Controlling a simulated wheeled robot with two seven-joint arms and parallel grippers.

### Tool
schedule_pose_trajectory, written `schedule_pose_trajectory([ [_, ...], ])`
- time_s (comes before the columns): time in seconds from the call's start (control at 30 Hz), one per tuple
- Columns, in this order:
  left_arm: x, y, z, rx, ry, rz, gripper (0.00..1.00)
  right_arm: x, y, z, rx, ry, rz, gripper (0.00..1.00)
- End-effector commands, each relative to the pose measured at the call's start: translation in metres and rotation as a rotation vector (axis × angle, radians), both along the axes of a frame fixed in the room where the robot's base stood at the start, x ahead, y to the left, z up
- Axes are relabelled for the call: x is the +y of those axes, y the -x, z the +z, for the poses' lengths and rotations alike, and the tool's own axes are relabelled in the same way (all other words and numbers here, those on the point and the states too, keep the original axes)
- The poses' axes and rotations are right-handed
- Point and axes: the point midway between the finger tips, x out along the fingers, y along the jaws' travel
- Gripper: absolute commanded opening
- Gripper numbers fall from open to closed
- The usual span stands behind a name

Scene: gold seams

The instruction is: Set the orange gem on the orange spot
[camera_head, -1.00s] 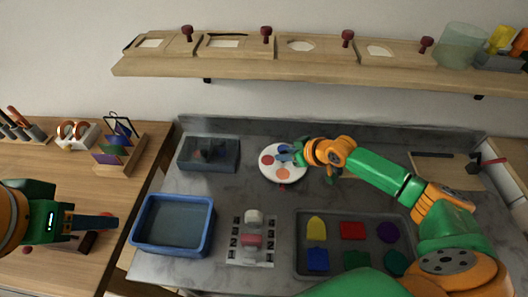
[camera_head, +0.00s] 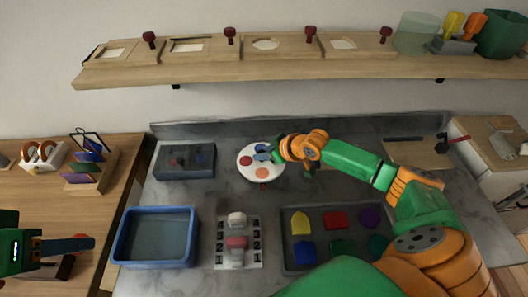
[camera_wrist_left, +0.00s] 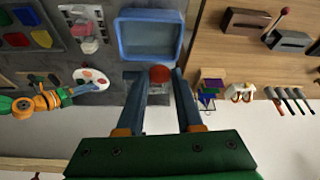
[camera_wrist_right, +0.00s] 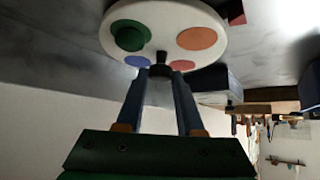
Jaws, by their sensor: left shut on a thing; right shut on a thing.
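A white round disc (camera_head: 248,175) lies on the grey counter. The orange spot (camera_head: 262,173) is bare and also shows in the right wrist view (camera_wrist_right: 197,38). The disc also has a red spot (camera_wrist_right: 187,67), a blue spot (camera_wrist_right: 138,61) and a raised green piece (camera_wrist_right: 130,35). My left gripper (camera_wrist_left: 160,82), over the left wooden table, is shut on a round reddish thing (camera_wrist_left: 160,74). I cannot tell whether this is the orange gem.
A blue tray (camera_head: 117,245) lies between my left gripper and the disc. Behind it, a dark box (camera_head: 185,172) holds small coloured lumps. A numbered block (camera_head: 238,256) and a tray of coloured shapes (camera_head: 290,262) are in front. A shelf (camera_head: 250,75) runs above.

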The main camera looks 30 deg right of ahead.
Motion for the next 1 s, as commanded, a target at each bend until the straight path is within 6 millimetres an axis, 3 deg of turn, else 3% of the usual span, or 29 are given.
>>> schedule_pose_trajectory([
  [0.47, 0.000, 0.000, 0.000, 0.000, 0.000, 0.000, 0.00, 0.000, 0.000, 0.000, -0.001, 0.000, -0.001, 0.00],
  [0.7, 0.000, 0.000, -0.014, 0.000, 0.000, 0.000, 0.00, -0.001, -0.001, -0.003, 0.001, 0.001, 0.081, 0.00],
  [1.0, 0.000, 0.000, -0.014, 0.000, 0.000, 0.000, 0.00, 0.000, 0.000, 0.000, 0.000, 0.000, 0.105, 0.00],
])
